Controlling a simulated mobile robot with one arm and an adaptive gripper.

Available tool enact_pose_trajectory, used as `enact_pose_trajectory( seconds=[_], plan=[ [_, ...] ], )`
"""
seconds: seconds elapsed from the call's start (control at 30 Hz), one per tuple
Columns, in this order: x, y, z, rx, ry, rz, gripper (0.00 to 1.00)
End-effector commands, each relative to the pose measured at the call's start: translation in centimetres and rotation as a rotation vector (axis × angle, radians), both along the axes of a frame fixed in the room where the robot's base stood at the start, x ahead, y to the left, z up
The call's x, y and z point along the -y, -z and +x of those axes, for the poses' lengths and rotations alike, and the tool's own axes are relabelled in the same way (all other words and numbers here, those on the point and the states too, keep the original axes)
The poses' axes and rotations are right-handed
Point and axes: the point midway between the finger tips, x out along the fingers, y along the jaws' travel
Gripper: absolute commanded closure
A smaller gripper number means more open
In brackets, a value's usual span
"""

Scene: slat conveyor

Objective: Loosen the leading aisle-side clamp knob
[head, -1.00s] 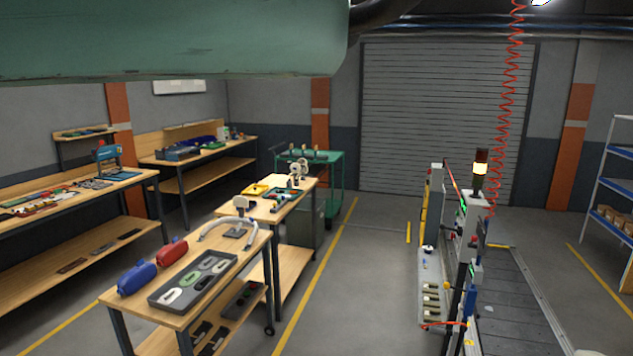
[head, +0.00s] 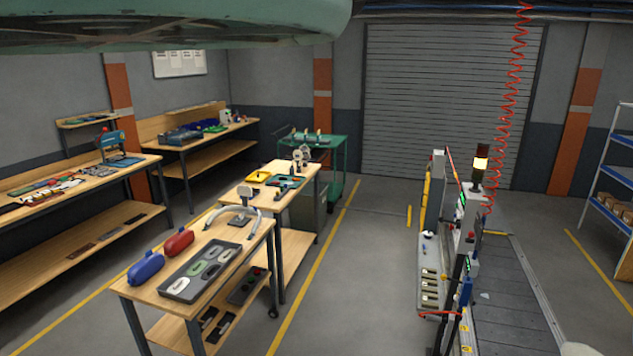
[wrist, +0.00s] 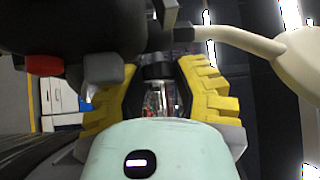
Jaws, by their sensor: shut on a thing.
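My gripper (wrist: 158,84) shows in the wrist view, with ridged yellow pads on both fingers. The fingers are shut on a small dark knob (wrist: 158,71) between their tips. The knob's lower part and whatever it is fixed to are hard to make out. The slat conveyor (head: 500,295) stands at the right of the head view. Its clamp knobs are too small to tell apart there, and my gripper is not in that view.
In the wrist view, a large dark body with a red part (wrist: 45,65) is at upper left and a cream curved bar (wrist: 238,40) at upper right. In the head view, a workbench with a grey tray (head: 200,272) stands left of a clear aisle (head: 345,285).

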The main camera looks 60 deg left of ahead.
Motion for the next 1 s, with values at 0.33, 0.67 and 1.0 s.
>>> enact_pose_trajectory(
  seconds=[0.33,0.67,1.0],
  plan=[
    [0.1,0.1,0.0,-0.001,0.001,-0.002,0.51],
    [0.0,0.1,0.0,0.001,0.0,-0.001,0.38],
    [-0.2,0.4,-2.5,0.0,0.002,-0.001,0.38]
  ],
)
